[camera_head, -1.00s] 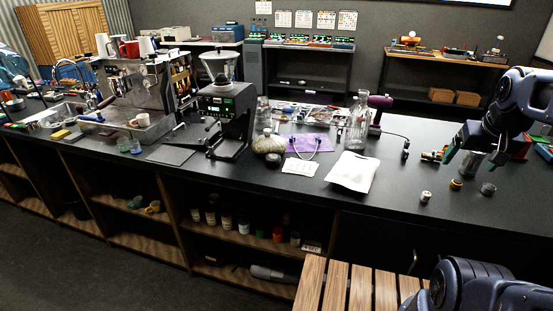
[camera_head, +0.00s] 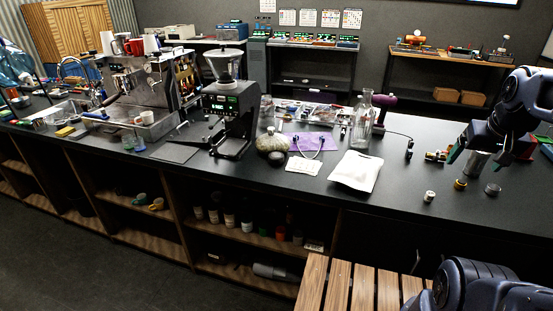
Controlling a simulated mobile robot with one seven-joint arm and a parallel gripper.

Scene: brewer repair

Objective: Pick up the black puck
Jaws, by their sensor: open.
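A small black round piece (camera_head: 277,158) lies on the counter by the front of a round glass jar. A dark grey, short cylinder (camera_head: 492,189) stands on the counter at the right, below my gripper. I cannot tell for certain which of the two is the black puck. My gripper (camera_head: 464,155) is at the right, over the counter, with a green-tipped finger showing. It is open and holds nothing visible. It is apart from both pieces and nearer the grey cylinder. A grey metal cup (camera_head: 477,164) shows just beneath it, and parts of the gripper are hard to make out.
A brass piece (camera_head: 460,184) and a pale small cylinder (camera_head: 429,196) stand near the grey cylinder. The counter's front right is clear. A slatted wooden surface (camera_head: 338,285) is below.

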